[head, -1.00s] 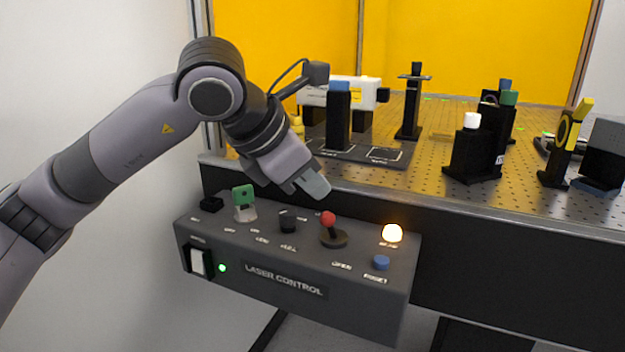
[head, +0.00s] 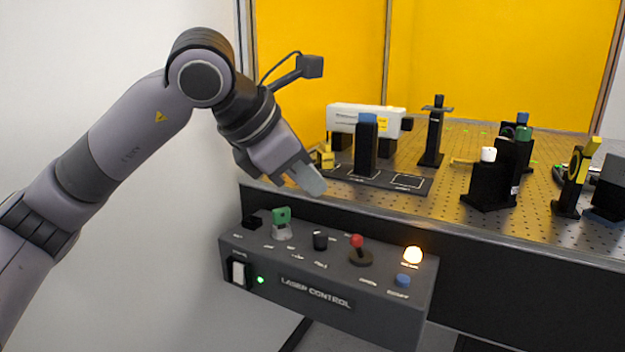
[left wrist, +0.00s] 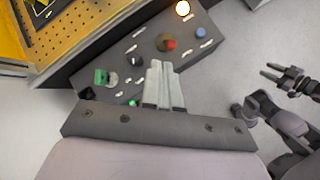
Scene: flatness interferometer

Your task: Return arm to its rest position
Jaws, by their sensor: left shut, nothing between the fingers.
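My left arm comes in from the left in the head view.

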